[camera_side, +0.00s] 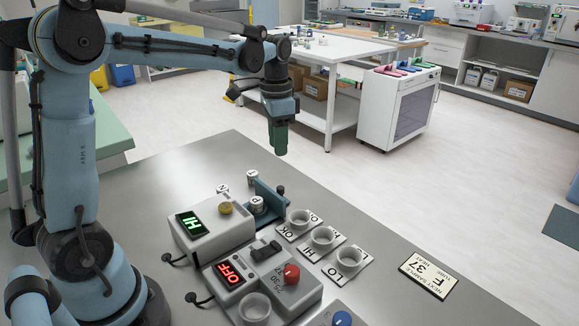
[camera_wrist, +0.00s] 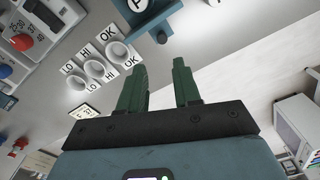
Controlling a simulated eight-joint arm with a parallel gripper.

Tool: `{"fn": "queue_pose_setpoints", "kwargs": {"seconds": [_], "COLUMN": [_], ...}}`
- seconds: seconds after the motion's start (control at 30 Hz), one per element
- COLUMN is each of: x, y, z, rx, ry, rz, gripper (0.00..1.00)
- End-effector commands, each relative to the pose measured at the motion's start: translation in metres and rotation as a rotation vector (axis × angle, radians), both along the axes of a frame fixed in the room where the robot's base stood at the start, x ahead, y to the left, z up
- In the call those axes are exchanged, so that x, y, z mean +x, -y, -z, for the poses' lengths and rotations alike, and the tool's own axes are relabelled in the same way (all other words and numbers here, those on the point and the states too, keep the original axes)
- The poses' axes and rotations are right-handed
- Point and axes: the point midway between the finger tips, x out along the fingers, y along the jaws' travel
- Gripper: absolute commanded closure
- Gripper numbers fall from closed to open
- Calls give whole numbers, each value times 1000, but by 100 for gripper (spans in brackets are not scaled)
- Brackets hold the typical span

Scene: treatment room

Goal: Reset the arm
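My gripper (camera_side: 281,148) hangs pointing down in the side view, raised above the far part of the grey metal table (camera_side: 370,225). In the wrist view its two green fingers (camera_wrist: 158,72) stand apart with nothing between them. The table's devices are clear of it: a white unit (camera_side: 213,238) with a green "HI" display, and a second unit (camera_side: 265,280) with a red "OFF" display and a red knob. A blue stand (camera_side: 268,198) with a white-capped vial (camera_side: 257,205) stands behind them.
Three white cups, including the middle one (camera_side: 322,238), stand on LO, HI and OK labels. A card (camera_side: 429,274) reads "NEXT SAMPLE F 37". Another cup (camera_side: 255,308) is at the front. Two small labelled vials (camera_side: 223,189) (camera_side: 252,177) stand behind. The table's right side is mostly clear.

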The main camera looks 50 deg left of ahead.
Motion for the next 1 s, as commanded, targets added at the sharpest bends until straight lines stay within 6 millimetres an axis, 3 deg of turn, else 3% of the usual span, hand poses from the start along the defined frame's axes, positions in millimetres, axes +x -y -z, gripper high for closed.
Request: {"fn": "queue_pose_setpoints", "kwargs": {"seconds": [0.47,0.8,1.0], "x": [-64,-111,-122], "y": [54,84,92], "z": [-17,2,11], "rx": [1,-78,-118], "ry": [299,523,591], "rz": [-181,-319,-363], "gripper": [67,67,67]}}
